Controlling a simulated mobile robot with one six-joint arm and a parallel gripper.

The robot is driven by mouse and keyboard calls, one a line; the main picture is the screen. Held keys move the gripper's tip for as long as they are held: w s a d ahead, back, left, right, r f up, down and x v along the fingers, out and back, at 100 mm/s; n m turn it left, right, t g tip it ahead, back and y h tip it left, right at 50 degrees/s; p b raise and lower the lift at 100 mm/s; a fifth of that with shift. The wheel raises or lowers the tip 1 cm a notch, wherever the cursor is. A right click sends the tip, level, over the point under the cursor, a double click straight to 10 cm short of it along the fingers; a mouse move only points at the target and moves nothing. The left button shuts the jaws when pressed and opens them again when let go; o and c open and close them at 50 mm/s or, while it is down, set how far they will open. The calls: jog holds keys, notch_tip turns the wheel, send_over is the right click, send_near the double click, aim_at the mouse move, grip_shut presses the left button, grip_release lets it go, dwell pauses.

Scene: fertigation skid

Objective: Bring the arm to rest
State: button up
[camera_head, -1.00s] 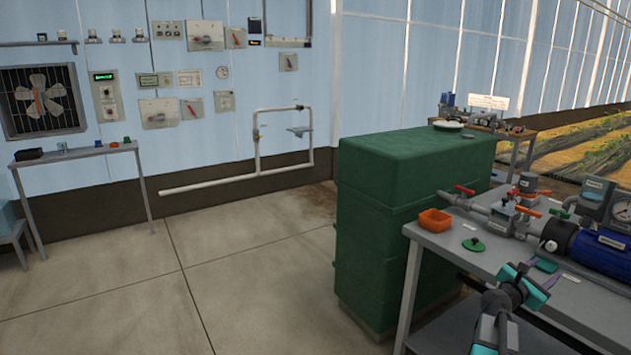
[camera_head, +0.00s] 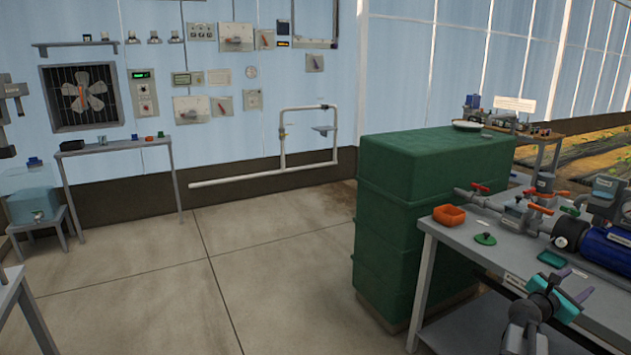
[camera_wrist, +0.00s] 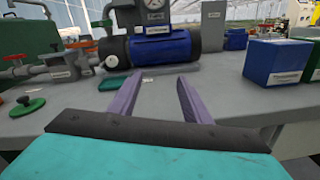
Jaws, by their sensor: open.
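My gripper (camera_head: 570,299) is at the lower right of the head view, in front of the grey skid table (camera_head: 455,236). In the wrist view its two purple fingers (camera_wrist: 158,100) stand apart with nothing between them. The fingers point across the table top toward the blue pump motor (camera_wrist: 165,46), which also shows in the head view (camera_head: 609,248). A small green tray (camera_head: 552,259) lies beyond the fingers.
A large green tank (camera_head: 410,215) stands left of the table. On the table are an orange bin (camera_head: 449,215), a green disc (camera_head: 485,239) and pipework with red valve handles (camera_head: 481,188). In the wrist view, blue (camera_wrist: 277,63) and green boxes stand at right. Open floor (camera_head: 280,270) lies left.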

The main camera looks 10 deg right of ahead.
jog(key=w+a+f+n+t+y+p, duration=0.3)
jog(key=w+a+f, duration=0.85)
jog(key=a, duration=0.45)
jog(key=a+f+m+g+y+p, duration=0.1)
jog(key=a+f+y+p, duration=0.25)
jog(key=a+f, duration=1.3)
jog(key=s+a+f+m+g+y+p, duration=0.2)
jog(key=s+a+f+m+g+y, duration=0.4)
jog(key=s+a+f, duration=1.1)
jog(key=s+a+f+m+g+y, duration=0.1)
jog(key=s+a+m+g+y, duration=0.3)
jog(key=s+a+m, duration=1)
jog(key=s+a+g, duration=0.2)
jog(key=s, duration=0.2)
jog(key=shift+a+f+y, duration=0.15)
jog(key=shift+f+y, duration=0.1)
jog(key=shift+y, duration=0.1)
